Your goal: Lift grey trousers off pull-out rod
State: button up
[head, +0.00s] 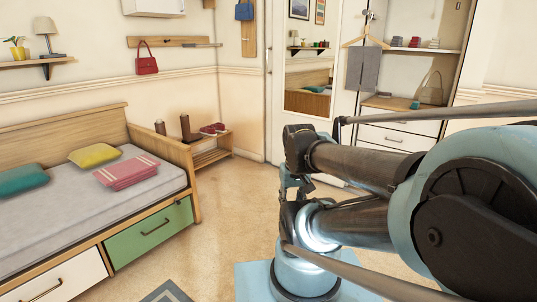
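Grey trousers (362,70) hang as a flat, folded panel at the left side of the open wardrobe, at the back right of the head view. They are just below a wooden hanger (366,40). The rod under the trousers cannot be made out clearly at this size. My arm (365,165) fills the right foreground, well in front of the wardrobe. I cannot make out my gripper's fingers, and nothing is seen touching the trousers.
The wardrobe's shelf holds folded clothes (415,42); a beige bag (431,88) stands lower. White drawers (398,138) are below. A mirrored door (280,120) is to the left. The bed (65,215) fills the left; a shoe bench (213,150) stands behind it. The middle floor is clear.

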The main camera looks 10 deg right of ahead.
aim_at(364, 63)
jog(key=z, duration=0.5)
jog(key=i, duration=1.2)
jog(key=z, duration=0.8)
jog(key=i, duration=1.55)
jog(key=u, duration=0.35)
